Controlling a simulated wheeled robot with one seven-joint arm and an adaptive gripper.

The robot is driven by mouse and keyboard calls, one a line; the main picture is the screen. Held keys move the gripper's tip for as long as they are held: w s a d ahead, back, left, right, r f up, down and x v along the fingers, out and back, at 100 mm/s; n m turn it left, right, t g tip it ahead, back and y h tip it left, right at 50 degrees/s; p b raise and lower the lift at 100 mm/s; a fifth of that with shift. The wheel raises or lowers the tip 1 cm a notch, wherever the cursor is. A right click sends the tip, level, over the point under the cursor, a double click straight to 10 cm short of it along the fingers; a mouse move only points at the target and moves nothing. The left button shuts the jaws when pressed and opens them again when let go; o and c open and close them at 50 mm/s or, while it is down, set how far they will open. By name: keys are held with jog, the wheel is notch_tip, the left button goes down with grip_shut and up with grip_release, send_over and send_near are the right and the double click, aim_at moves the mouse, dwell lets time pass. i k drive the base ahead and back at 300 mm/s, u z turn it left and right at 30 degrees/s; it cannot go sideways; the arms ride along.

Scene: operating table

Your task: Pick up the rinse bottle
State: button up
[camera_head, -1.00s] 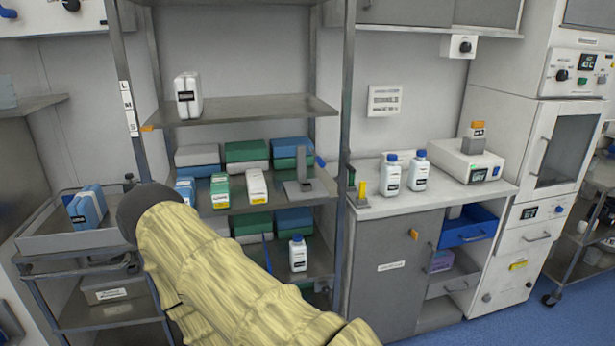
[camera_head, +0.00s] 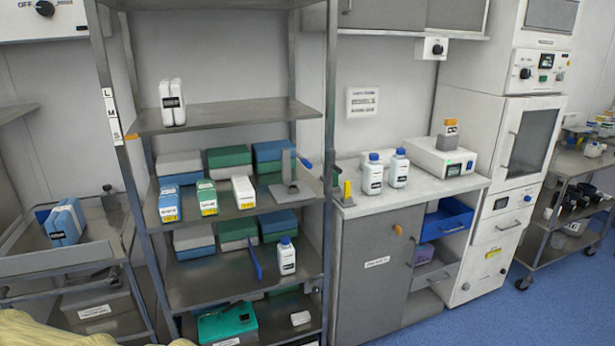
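Three similar white bottles with blue caps are in view, and their labels are too small to read, so I cannot tell which is the rinse bottle. One white bottle (camera_head: 287,258) stands upright on a lower rack shelf (camera_head: 200,283). A second white bottle (camera_head: 372,177) and a third white bottle (camera_head: 398,170) stand side by side on the counter (camera_head: 430,187). My gripper is out of view. Only a bit of my yellow-sleeved arm shows at the bottom left corner.
A blue strip-like item (camera_head: 256,258) is just left of the shelf bottle. Boxes (camera_head: 208,199) fill the shelf above, with a grey stand (camera_head: 290,188) at its right. A rack post (camera_head: 329,150) stands between shelves and counter.

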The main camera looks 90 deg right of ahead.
aim_at(372, 170)
jog(key=i, duration=1.8)
jog(key=z, duration=3.95)
jog(key=i, duration=1.55)
